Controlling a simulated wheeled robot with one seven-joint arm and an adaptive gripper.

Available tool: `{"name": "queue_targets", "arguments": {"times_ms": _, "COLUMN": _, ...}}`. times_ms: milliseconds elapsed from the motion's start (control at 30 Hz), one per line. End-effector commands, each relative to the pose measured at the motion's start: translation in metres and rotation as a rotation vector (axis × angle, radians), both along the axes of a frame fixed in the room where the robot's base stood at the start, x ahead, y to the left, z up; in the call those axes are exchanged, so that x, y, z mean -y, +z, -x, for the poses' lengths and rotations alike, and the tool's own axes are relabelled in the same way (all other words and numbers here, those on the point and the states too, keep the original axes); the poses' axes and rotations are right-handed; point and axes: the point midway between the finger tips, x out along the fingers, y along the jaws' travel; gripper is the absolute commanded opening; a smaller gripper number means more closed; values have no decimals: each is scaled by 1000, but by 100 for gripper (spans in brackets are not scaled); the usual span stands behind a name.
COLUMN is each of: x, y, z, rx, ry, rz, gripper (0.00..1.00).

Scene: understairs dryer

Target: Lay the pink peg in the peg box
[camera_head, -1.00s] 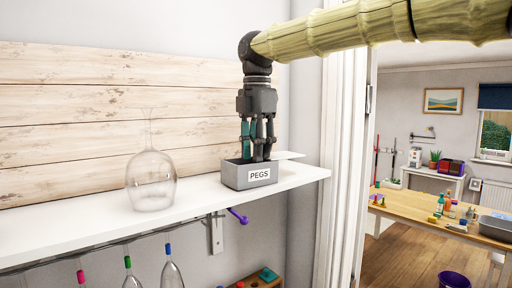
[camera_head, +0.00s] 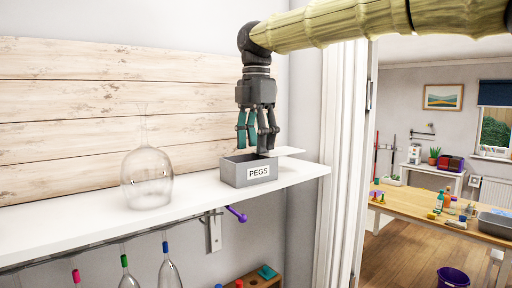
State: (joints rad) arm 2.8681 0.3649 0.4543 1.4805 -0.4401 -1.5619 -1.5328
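The grey peg box (camera_head: 236,176), labelled PEGS, stands on the white shelf near its right end. My gripper (camera_head: 257,150) points down just above the box. Its fingers look apart, with no peg visible between them. A pink peg-like piece (camera_head: 76,275) shows at the lower left, below the shelf, at the top of something cut off by the picture's edge. The inside of the box is mostly hidden by its front wall, so I cannot tell what lies in it.
A clear upturned glass (camera_head: 147,180) stands on the white shelf (camera_head: 80,222), left of the box. Below hang glassware with a green piece (camera_head: 124,261) and a blue piece (camera_head: 166,247). A purple knobbed piece (camera_head: 237,214) sticks out under the shelf. A door frame stands right.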

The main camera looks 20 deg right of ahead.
Motion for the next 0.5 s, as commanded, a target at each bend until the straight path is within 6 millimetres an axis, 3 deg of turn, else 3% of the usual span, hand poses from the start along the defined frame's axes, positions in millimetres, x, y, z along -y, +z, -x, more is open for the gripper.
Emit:
{"name": "queue_targets", "arguments": {"times_ms": 300, "x": -1, "y": 60, "z": 0, "rx": 3, "ry": 0, "rz": 0, "gripper": 53}}
{"name": "queue_targets", "arguments": {"times_ms": 500, "x": 0, "y": 88, "z": 0, "rx": 3, "ry": 0, "rz": 0, "gripper": 53}}
